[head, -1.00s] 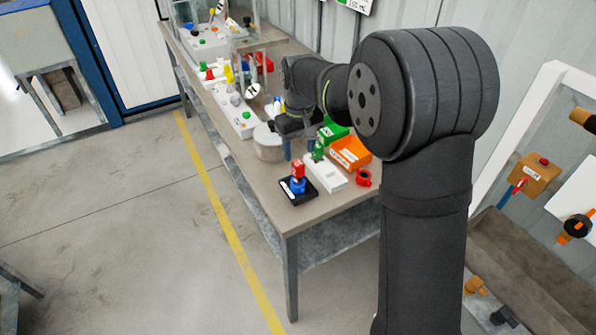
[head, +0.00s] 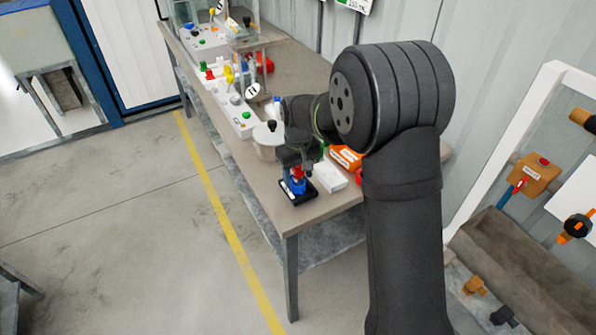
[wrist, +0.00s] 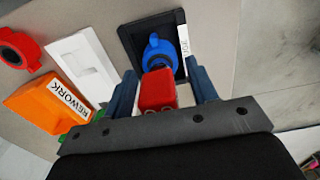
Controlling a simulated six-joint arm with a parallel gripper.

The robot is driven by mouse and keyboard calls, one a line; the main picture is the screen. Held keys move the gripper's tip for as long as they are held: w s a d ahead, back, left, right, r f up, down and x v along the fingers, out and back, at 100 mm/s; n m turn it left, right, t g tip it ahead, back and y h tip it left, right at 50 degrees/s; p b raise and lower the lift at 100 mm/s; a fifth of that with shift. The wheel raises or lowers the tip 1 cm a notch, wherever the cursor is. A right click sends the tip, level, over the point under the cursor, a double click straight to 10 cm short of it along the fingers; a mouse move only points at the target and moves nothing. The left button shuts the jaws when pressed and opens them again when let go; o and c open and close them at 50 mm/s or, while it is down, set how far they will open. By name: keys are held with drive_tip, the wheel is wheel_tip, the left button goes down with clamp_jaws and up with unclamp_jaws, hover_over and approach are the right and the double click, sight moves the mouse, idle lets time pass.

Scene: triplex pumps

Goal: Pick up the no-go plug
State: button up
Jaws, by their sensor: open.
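The red piece, which I take to be the no-go plug (wrist: 157,88), stands above a blue ringed part (wrist: 158,52) in a small black tray (wrist: 128,35) with a white label. My gripper (wrist: 162,76) is open, with one blue finger on either side of the red piece. Whether either finger touches it, I cannot tell. In the head view my gripper (head: 297,166) is right over the black tray (head: 304,196), and the red piece (head: 298,172) is partly hidden by it.
A white block (wrist: 85,60) with a recess lies beside the black tray. Beyond it are an orange REWORK bin (wrist: 45,103) and a red ring (wrist: 20,53). A pale round pot (head: 267,142) stands close by on the bench (head: 290,218). The bench's front edge is near.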

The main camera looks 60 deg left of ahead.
clamp_jaws()
drive_tip(key=shift+r, duration=0.15)
wheel_tip(320, 180, up, 4)
drive_tip(key=shift+r, duration=0.1)
drive_tip(key=w+d+r, duration=0.6)
drive_tip(key=w+d, duration=0.2)
drive_tip(key=shift+d+r, duration=0.25)
